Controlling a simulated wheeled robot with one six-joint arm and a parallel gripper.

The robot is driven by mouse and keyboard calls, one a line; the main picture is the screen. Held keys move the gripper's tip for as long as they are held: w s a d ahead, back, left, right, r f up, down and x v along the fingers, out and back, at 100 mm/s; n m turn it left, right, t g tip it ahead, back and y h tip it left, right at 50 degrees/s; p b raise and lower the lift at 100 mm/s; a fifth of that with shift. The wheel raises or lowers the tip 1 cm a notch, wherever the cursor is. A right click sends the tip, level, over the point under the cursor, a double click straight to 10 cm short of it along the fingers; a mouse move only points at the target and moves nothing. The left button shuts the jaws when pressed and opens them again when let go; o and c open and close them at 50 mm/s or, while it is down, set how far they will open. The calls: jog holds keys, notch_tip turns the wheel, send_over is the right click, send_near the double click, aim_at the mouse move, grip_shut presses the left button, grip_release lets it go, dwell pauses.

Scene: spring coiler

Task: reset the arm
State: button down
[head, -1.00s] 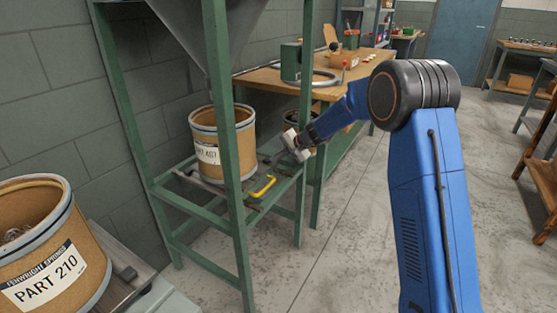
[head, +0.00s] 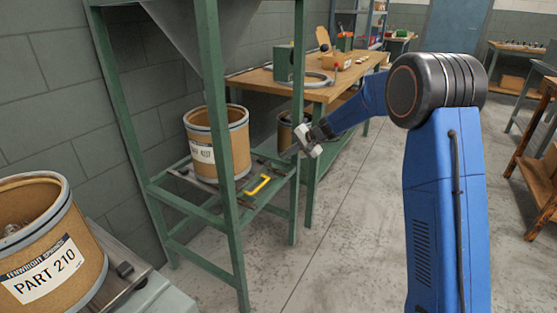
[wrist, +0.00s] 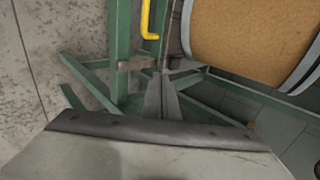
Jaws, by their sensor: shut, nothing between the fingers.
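My gripper (head: 290,153) is at the end of my blue arm, beside the front right post of the green hopper stand (head: 228,200). Its fingers are shut and empty, and they point left toward the stand's shelf. In the wrist view the closed fingers (wrist: 161,85) show in the middle, with the yellow handle (wrist: 148,20) above them. The fibre drum (head: 217,140) on the stand's shelf is to the left of the gripper in the head view. The same drum (wrist: 245,35) fills the wrist view's upper right.
A drum labelled PART 210 (head: 45,235) is at the lower left. A wooden bench (head: 335,82) stands behind the gripper, with another drum (head: 284,135) near its left end. Open concrete floor (head: 345,225) lies between the stand and my arm.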

jog(key=s+d+r+n+h, duration=0.1)
jog(key=s+d+r, duration=0.35)
jog(key=s, duration=0.55)
jog(key=s+d+r+n+h, duration=0.1)
jog(key=s+d+r, duration=0.35)
jog(key=s, duration=0.45)
jog(key=s+d+r+n+h, duration=0.15)
jog(key=s+d+r, duration=0.3)
jog(key=s, duration=0.55)
jog(key=s+d+f+h, duration=0.1)
jog(key=s+d, duration=0.3)
jog(key=s, duration=0.5)
jog(key=s+d+f+n+h, duration=0.1)
jog(key=s+d, duration=0.3)
jog(key=s, duration=0.6)
jog(key=s+d+f+n+h, duration=0.1)
jog(key=s+d, duration=0.3)
jog(key=s, duration=0.6)
jog(key=shift+s+d+f+h, duration=0.2)
jog(key=shift+d+f+h, duration=0.1)
jog(key=shift+f+h, duration=0.55)
